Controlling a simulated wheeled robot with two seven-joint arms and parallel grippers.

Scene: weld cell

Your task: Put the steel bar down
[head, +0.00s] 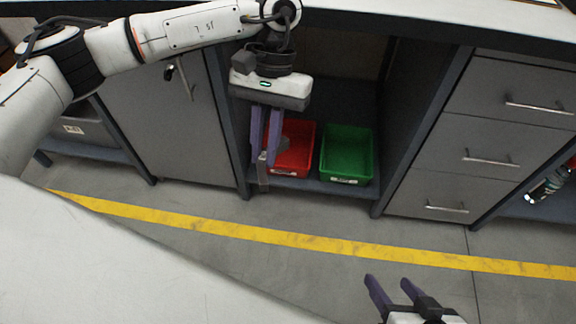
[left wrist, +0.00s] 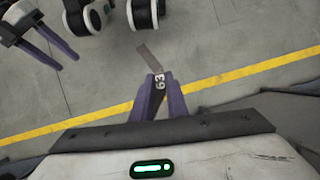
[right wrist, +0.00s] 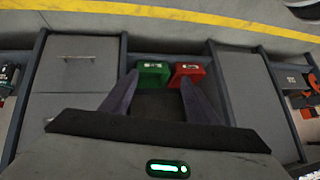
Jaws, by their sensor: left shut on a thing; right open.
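The steel bar is a short, flat grey strip. In the left wrist view the bar (left wrist: 149,56) sticks out past the fingertips, with a white label reading "63" near them. My left gripper (head: 264,150) is shut on it and points down in front of the open cabinet bay. In the head view the bar's lower end (head: 263,178) shows below the fingers; the rest is hidden by them. My right gripper (head: 390,284) is open and empty above the floor, low in the head view. It also shows in the left wrist view (left wrist: 58,48).
A red bin (head: 298,158) and a green bin (head: 346,152) stand on the bay's low shelf (head: 310,187). The red one is partly behind my left gripper. Drawers (head: 480,160) flank the right. A yellow line (head: 330,244) crosses the clear floor. The worktop edge (head: 430,20) lies above.

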